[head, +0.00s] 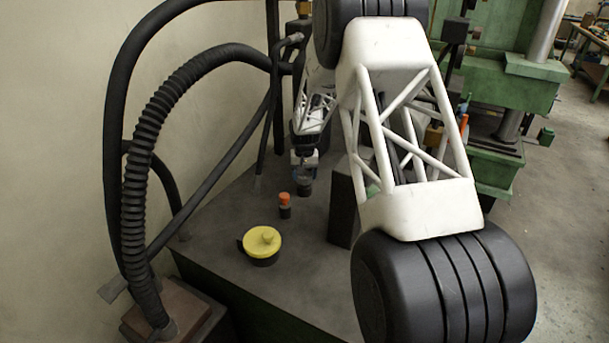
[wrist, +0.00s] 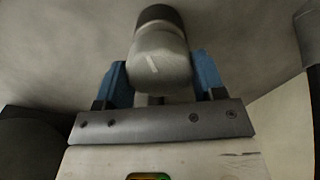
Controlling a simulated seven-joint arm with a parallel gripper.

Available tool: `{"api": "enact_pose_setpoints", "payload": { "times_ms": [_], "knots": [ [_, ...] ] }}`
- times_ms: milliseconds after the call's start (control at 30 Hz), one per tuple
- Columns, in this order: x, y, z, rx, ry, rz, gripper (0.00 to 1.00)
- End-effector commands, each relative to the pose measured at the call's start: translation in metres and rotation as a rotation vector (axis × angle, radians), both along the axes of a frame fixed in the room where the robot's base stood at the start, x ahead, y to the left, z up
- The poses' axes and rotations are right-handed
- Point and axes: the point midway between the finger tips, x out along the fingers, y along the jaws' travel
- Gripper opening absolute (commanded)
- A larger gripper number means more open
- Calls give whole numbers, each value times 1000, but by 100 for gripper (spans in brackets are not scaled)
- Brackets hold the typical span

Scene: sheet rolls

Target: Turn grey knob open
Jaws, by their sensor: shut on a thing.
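The grey knob (wrist: 158,62) shows in the wrist view, with a pale line mark on its top face and a dark round base (wrist: 160,14) behind it. My gripper (wrist: 162,78) has its two blue fingers on either side of the knob and is shut on it. In the head view my gripper (head: 304,172) is small, over the table behind the orange knob, and the grey knob is mostly hidden beneath it. I cannot tell from the mark alone how far the knob is turned.
An orange-topped knob (head: 285,201) and a yellow round cap (head: 262,241) stand on the grey tabletop (head: 225,238), nearer the camera. A dark block (head: 343,208) stands to the right of my gripper. Thick black hoses (head: 150,160) run along the left. Green machinery (head: 505,95) stands behind.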

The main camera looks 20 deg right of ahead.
Motion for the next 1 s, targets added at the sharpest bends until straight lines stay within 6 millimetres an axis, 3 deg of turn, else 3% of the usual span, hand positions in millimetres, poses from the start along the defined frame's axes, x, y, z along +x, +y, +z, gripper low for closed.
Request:
{"api": "enact_pose_setpoints", "payload": {
  "times_ms": [700, 1000],
  "knots": [
    [0, 2, -1, 0, 0, 668, 40],
    [0, 2, -1, 0, 0, 853, 40]
  ]
}}
